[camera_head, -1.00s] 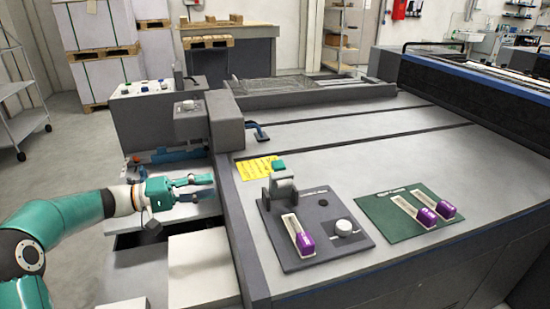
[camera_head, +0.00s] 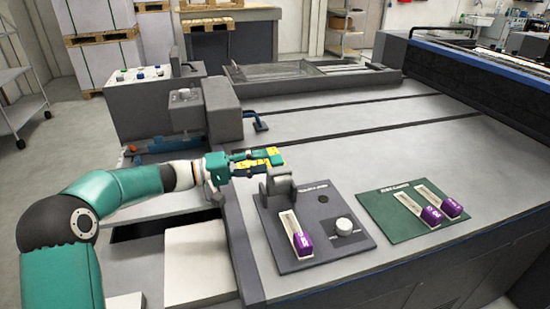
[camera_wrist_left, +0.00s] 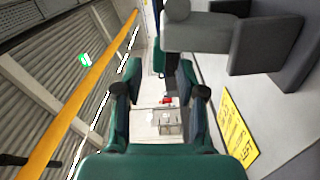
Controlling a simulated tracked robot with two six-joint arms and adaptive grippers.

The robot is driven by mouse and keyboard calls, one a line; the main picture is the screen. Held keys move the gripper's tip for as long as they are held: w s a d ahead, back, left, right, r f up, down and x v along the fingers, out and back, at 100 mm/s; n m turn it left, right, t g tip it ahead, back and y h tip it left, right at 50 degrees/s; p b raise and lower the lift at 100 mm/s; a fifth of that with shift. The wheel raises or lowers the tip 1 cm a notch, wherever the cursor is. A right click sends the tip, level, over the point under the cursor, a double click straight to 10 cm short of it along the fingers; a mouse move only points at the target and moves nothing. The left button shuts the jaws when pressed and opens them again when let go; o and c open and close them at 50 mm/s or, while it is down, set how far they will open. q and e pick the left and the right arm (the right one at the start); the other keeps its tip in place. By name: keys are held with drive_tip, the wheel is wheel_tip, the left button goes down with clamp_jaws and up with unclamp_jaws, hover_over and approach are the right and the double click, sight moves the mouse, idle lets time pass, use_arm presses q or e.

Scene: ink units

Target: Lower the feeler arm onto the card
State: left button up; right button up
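A small grey stand (camera_head: 279,185) stands on the dark grey panel (camera_head: 284,253); it looks like the feeler mount. A teal piece at its upper left, seemingly the feeler arm, is hard to separate from my teal fingers. My left gripper (camera_head: 262,160) is just left of and behind the stand, fingers apart. Its fingers also show apart in the left wrist view (camera_wrist_left: 160,95), with grey stand-like parts (camera_wrist_left: 230,40) at upper right. A yellow printed card (camera_wrist_left: 238,125) lies on the machine top; in the head view the gripper mostly covers it. My right gripper is out of view.
The dark panel also carries a white strip with a purple block (camera_head: 302,243) and a round white knob (camera_head: 344,227). A green panel (camera_head: 410,212) with two similar purple-ended strips lies to the right. A grey housing (camera_head: 222,110) stands behind my gripper.

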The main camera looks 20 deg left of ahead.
sight(276, 157)
use_arm(q)
drive_tip(key=shift+x, duration=2.3)
clamp_jaws()
